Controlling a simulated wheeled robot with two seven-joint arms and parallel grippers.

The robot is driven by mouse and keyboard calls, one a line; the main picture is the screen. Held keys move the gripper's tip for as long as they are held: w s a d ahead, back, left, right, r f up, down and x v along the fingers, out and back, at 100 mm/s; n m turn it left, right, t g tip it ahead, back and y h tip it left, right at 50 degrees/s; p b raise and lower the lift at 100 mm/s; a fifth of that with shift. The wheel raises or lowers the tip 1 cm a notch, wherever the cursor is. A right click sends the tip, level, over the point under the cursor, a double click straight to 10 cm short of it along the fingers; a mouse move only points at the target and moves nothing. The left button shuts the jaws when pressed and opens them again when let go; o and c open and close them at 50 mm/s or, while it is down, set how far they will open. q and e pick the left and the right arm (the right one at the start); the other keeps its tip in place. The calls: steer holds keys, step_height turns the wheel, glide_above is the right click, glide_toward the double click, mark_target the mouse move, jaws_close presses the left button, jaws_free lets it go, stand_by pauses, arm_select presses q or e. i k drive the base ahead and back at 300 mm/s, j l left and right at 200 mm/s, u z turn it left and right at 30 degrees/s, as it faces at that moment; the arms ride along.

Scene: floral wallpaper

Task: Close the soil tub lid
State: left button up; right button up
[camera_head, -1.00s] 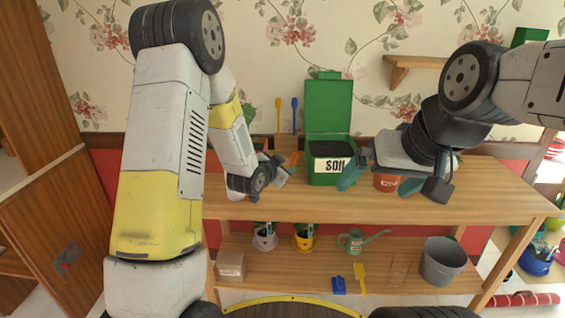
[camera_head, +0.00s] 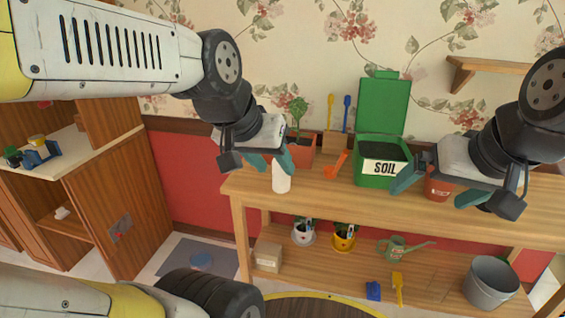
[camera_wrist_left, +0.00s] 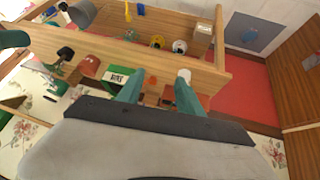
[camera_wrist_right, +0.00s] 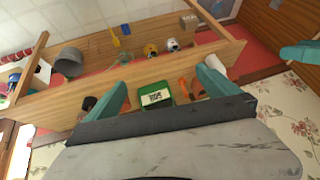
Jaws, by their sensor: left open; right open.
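The green soil tub (camera_head: 376,176) stands on the wooden bench with a white SOIL label on its front and dark soil inside. Its green lid (camera_head: 384,106) stands upright at the back, open. My left gripper (camera_head: 268,163) is open and empty, left of the tub, above a white bottle-like object. My right gripper (camera_head: 430,192) is open and empty, just right of and in front of the tub, before an orange-red pot. The tub also shows between the fingers in the right wrist view (camera_wrist_right: 155,98) and partly in the left wrist view (camera_wrist_left: 116,78).
The bench (camera_head: 320,200) also bears a plant in a terracotta pot (camera_head: 302,146), an orange trowel (camera_head: 337,165) and a holder with yellow and blue tools.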

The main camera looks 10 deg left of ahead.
mark_target(383, 100)
steer(key=i+j+z, duration=0.4)
steer(key=j, duration=0.2)
steer(key=i+j+z, duration=0.2)
steer(key=j, duration=0.2)
steer(key=i+j+z, duration=0.2)
steer(key=j, duration=0.15)
steer(key=i+j+z, duration=0.2)
steer(key=j, duration=0.2)
steer(key=k, duration=0.1)
